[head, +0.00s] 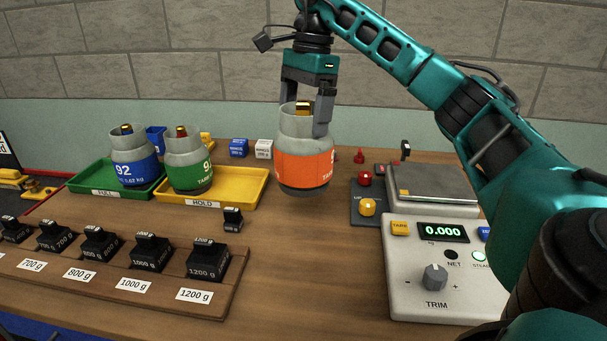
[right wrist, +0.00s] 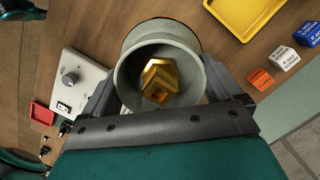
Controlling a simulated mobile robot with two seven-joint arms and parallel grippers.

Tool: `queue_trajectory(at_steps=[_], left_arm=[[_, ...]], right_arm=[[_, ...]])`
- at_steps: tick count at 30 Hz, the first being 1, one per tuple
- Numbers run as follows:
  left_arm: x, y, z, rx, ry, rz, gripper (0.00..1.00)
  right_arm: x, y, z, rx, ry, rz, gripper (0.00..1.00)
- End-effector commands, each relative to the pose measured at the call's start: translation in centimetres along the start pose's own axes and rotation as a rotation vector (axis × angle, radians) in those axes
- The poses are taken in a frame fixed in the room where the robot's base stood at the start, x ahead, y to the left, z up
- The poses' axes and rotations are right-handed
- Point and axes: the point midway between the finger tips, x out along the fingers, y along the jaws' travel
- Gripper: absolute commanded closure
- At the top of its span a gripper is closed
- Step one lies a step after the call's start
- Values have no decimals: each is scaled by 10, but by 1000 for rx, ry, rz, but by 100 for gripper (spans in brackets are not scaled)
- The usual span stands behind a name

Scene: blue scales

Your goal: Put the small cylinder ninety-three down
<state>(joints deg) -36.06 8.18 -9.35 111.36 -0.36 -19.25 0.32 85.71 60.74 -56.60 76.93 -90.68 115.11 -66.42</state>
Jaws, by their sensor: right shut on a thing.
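A small grey cylinder with an orange band (head: 304,165) is held upright in my right gripper (head: 309,115). The fingers are shut around its grey collar, and the gold valve shows inside the collar. Its number cannot be read. In the right wrist view, I look down into the collar (right wrist: 128,75) between the two fingers (right wrist: 160,100). My left gripper is not in view.
The yellow HOLD tray (head: 252,190) holds a green-banded cylinder (head: 188,160). The green FULL tray (head: 85,180) holds a blue-banded cylinder marked 92 (head: 135,165). The scale (head: 433,185) has an empty plate and reads 0.000. A rack of black weights (head: 215,295) lies in front.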

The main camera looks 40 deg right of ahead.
Motion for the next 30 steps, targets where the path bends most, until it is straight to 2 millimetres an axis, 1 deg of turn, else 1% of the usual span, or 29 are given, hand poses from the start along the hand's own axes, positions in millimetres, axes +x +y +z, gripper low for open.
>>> queue_trajectory(at_steps=[1,3,4,6,9,14,22,25,30], left_arm=[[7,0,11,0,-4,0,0],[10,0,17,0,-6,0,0],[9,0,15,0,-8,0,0],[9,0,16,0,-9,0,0],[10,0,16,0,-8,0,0],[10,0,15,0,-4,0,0],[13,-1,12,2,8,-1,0],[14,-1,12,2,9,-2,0],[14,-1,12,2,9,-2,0]], right_arm=[[17,0,-2,-1,-3,-2,92],[32,0,-5,0,-2,-2,92],[35,0,-6,0,0,-3,92],[46,0,-7,0,-1,-2,92],[57,0,-9,-1,-2,-5,92],[66,0,-10,-2,-3,-6,92],[100,0,-15,-1,-2,-4,92],[106,0,-16,-2,-3,-6,92],[106,-1,-16,-2,-3,-7,92]])
